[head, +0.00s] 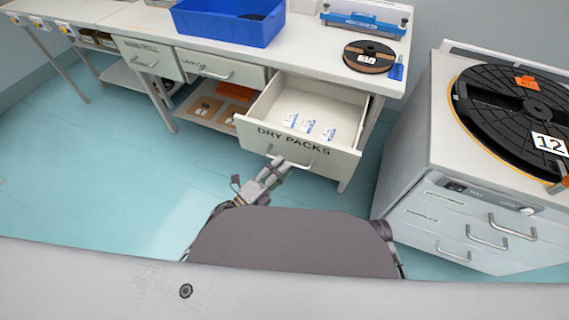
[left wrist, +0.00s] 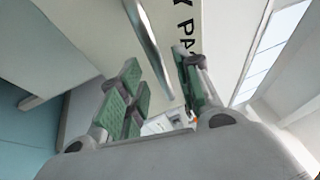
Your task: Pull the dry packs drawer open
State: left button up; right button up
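The dry packs drawer (head: 300,147) is pulled well out from under the bench, and several small white packs (head: 308,126) lie inside. Its front carries the words DRY PACKS and a bar handle (head: 290,163). My left gripper (head: 272,174) is at the handle, in front of the drawer. In the left wrist view, the two green-padded fingers (left wrist: 164,88) stand apart, with the handle (left wrist: 150,45) running between and beyond them. Clear gaps show beside the bar, so I see no firm grip. My right gripper is not in view.
Two closed drawers, the hand roll drawer (head: 148,58) and another (head: 220,67), are left of it. A blue bin (head: 228,24) and a small reel (head: 369,56) are on the bench. A cabinet (head: 425,170) with a large black reel (head: 510,100) stands at right. Floor at left is clear.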

pick_arm(q)
jog(key=v, duration=0.9)
jog(key=shift+s+f, duration=0.1)
dwell(0.8)
